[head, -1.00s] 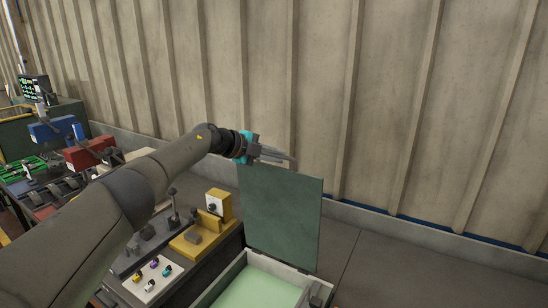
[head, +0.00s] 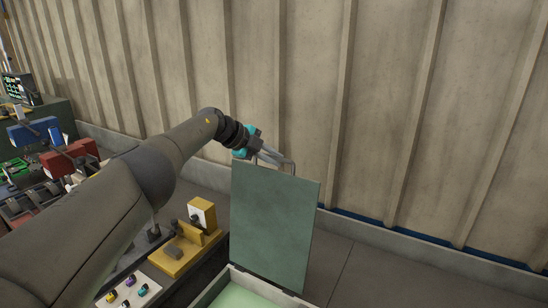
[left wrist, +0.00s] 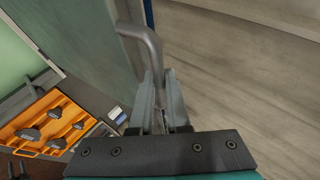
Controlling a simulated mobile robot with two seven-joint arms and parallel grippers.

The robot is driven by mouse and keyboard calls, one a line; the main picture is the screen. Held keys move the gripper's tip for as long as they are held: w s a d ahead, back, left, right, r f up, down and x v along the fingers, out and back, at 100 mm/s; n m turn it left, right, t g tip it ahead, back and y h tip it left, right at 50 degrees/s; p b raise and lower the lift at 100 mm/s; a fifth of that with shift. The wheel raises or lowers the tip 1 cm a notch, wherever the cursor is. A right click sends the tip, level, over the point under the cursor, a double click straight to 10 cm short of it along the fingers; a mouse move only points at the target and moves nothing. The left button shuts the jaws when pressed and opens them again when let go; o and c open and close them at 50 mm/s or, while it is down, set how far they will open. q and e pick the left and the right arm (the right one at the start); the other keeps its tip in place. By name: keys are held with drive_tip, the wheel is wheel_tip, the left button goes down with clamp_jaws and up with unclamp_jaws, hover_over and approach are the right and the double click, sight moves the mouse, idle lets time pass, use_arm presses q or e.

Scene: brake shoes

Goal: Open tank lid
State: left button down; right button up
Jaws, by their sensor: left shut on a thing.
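The tank lid (head: 272,225) is a flat green panel standing upright at the back of the tank (head: 222,283). A grey bent-rod handle (head: 288,164) sits at the lid's top edge; it also shows in the left wrist view (left wrist: 150,45). My left gripper (head: 270,155) is at the handle, and in the left wrist view its fingers (left wrist: 152,103) are closed around the lower part of the rod. Light green shows inside the tank below the lid. My right gripper is in neither view.
A yellow fixture (head: 185,253) and a white panel with coloured knobs (head: 128,290) stand left of the tank. Red (head: 70,158) and blue (head: 33,132) blocks are farther left. A ribbed wall (head: 400,110) rises behind the lid; the floor to the right is clear.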

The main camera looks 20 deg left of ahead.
use_arm(q)
drive_tip(key=shift+s+d+f, duration=0.1)
drive_tip(key=shift+f, duration=0.1)
drive_tip(key=c, duration=0.9)
unclamp_jaws()
drive_tip(key=shift+r, duration=0.1)
drive_tip(key=shift+p+v, duration=0.4)
drive_tip(key=shift+v, duration=0.75)
drive_tip(key=b+v, duration=0.2)
drive_tip(key=v, duration=1.1)
drive_tip(key=shift+r, duration=0.15)
